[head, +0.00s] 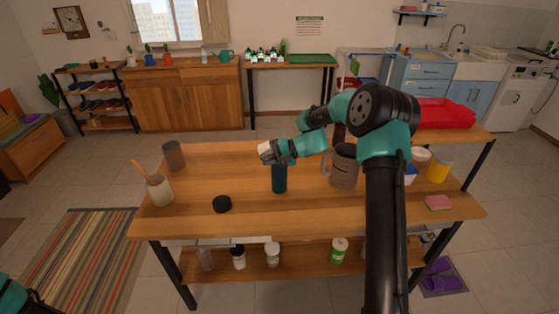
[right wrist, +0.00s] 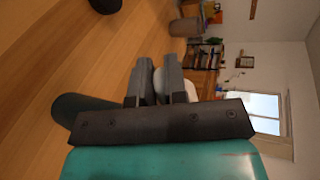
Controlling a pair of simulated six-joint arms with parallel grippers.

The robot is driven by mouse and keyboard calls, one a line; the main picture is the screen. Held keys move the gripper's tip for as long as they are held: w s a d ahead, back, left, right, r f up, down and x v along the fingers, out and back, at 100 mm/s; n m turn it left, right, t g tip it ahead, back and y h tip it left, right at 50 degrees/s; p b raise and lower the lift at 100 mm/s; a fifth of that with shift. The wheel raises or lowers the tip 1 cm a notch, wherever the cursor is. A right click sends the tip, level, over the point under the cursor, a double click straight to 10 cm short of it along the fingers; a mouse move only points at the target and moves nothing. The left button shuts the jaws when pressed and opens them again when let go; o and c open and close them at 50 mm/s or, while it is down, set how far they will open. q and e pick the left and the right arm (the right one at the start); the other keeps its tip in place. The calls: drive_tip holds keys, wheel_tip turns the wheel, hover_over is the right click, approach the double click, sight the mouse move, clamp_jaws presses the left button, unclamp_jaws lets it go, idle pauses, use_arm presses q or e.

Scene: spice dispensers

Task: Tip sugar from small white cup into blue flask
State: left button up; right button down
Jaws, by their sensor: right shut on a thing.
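The blue flask (head: 279,180) stands upright on the table, dark teal-blue; its top lies just under my right gripper (head: 274,152). In the right wrist view the flask (right wrist: 75,108) shows at left, partly hidden by my gripper. My right gripper (right wrist: 160,92) is shut on the small white cup (head: 264,148), which shows between and beyond the fingers (right wrist: 157,80). The cup is above and slightly left of the flask and looks tilted; its mouth and any sugar cannot be made out. Only a bit of my left arm shows at the lower left.
A black lid (head: 222,204) lies left of the flask. A grey-brown pitcher (head: 344,168) stands close on its right. A utensil cup (head: 159,190) and a dark tumbler (head: 174,156) stand at left. A yellow cup (head: 439,168) and sponge (head: 438,203) are at right. The table front is mostly clear.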

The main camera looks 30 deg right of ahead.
drive_tip(key=shift+r+y, duration=0.1)
drive_tip(key=shift+y, duration=0.3)
drive_tip(key=shift+s+d+r+t+y, duration=0.15)
drive_tip(key=shift+d+r+t+y, duration=0.15)
drive_tip(key=shift+r+y, duration=0.15)
drive_tip(key=shift+s+d+r+t+y, duration=0.15)
drive_tip(key=shift+d+r+t+y, duration=0.15)
drive_tip(key=shift+r, duration=0.2)
idle(0.3)
